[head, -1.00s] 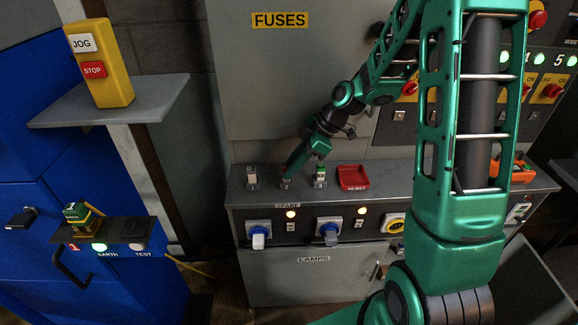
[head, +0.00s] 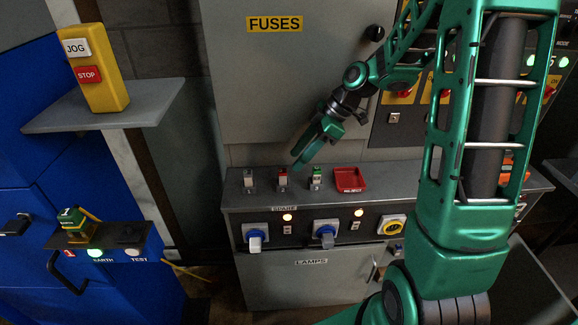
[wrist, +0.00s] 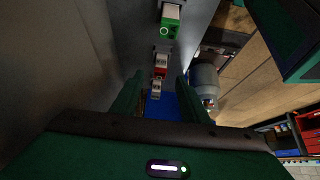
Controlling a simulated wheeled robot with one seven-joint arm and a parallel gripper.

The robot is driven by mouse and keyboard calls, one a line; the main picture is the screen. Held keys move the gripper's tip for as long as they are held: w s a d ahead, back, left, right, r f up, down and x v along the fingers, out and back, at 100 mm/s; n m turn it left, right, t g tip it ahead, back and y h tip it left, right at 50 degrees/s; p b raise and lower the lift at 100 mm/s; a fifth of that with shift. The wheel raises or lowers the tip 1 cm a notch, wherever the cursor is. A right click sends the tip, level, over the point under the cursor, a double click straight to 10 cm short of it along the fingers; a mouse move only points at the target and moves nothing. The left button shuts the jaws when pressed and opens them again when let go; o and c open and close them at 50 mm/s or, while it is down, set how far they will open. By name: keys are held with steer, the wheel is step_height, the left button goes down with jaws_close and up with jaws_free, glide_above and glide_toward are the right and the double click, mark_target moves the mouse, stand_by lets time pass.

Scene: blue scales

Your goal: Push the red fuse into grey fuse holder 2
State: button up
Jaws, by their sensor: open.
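The red fuse (head: 282,180) stands upright in the middle grey fuse holder on the grey ledge, between a pale fuse (head: 249,178) on the left and a green fuse (head: 316,178) on the right. The holder's number is too small to read. My gripper (head: 297,166) is above and just right of the red fuse, apart from it, open and empty. In the wrist view, the red fuse (wrist: 160,71) shows beyond my gripper's spread fingers (wrist: 159,80). How deep the fuse sits cannot be told.
A red reject tray (head: 349,180) lies right of the fuses. Blue-handled switches (head: 255,238) and lit lamps are on the front face below. The grey FUSES cabinet (head: 290,80) rises behind the ledge. A shelf with a yellow JOG/STOP box (head: 95,68) is at the left.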

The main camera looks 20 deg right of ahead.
steer(key=shift+v, duration=2.1)
steer(key=s+d+m+g+h, duration=0.1)
steer(key=s+d+m+h, duration=0.2)
steer(key=s+m, duration=0.7)
steer(key=s+d+r+m+g+h, duration=0.1)
steer(key=s+d+m+h, duration=0.2)
steer(key=s, duration=1.6)
steer(key=d+m, duration=0.4)
steer(key=m, duration=0.3)
steer(key=shift+r+m, duration=0.3)
steer(key=shift+m, duration=0.1)
